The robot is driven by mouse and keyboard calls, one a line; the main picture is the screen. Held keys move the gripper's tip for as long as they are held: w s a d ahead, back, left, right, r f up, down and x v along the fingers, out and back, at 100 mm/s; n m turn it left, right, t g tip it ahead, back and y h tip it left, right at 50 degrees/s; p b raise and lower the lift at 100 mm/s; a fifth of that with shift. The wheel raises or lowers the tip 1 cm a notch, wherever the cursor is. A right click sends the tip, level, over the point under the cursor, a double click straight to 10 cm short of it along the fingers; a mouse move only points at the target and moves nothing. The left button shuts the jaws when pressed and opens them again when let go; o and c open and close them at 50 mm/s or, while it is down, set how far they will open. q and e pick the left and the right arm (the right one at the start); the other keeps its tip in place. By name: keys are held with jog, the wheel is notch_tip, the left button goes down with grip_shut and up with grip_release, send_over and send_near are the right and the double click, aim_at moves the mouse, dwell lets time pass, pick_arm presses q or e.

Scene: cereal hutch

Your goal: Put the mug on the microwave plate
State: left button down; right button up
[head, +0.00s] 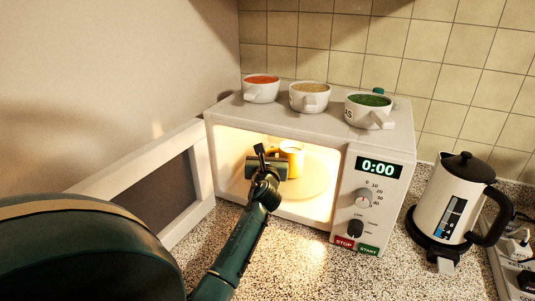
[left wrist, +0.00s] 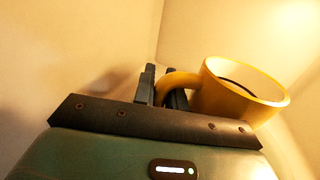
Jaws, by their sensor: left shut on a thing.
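The yellow mug (head: 292,152) is inside the lit microwave, over the back part of the round plate (head: 312,182). In the left wrist view the mug (left wrist: 245,85) appears with its rim up, a little tilted in the picture, with dark contents or shadow inside. My left gripper (left wrist: 165,88) is shut on the mug's handle. In the head view my left gripper (head: 262,152) reaches through the microwave's open front and hides part of the mug. I cannot tell whether the mug's base touches the plate. My right gripper is not in view.
The microwave (head: 378,220) has its door (head: 150,190) swung open to the left. Several things stand on top, including bowl-like mugs with red (head: 262,90), tan (head: 310,98) and green (head: 370,110) contents. A kettle (head: 450,205) and a power strip (head: 515,250) are at the right.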

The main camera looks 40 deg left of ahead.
pick_arm(q)
jog(key=c, duration=1.4)
grip_release()
jog(key=shift+f, duration=0.1)
jog(key=shift+c, duration=0.2)
jog(key=p+v, duration=0.3)
jog(key=v, duration=0.9)
jog(key=shift+p, duration=0.3)
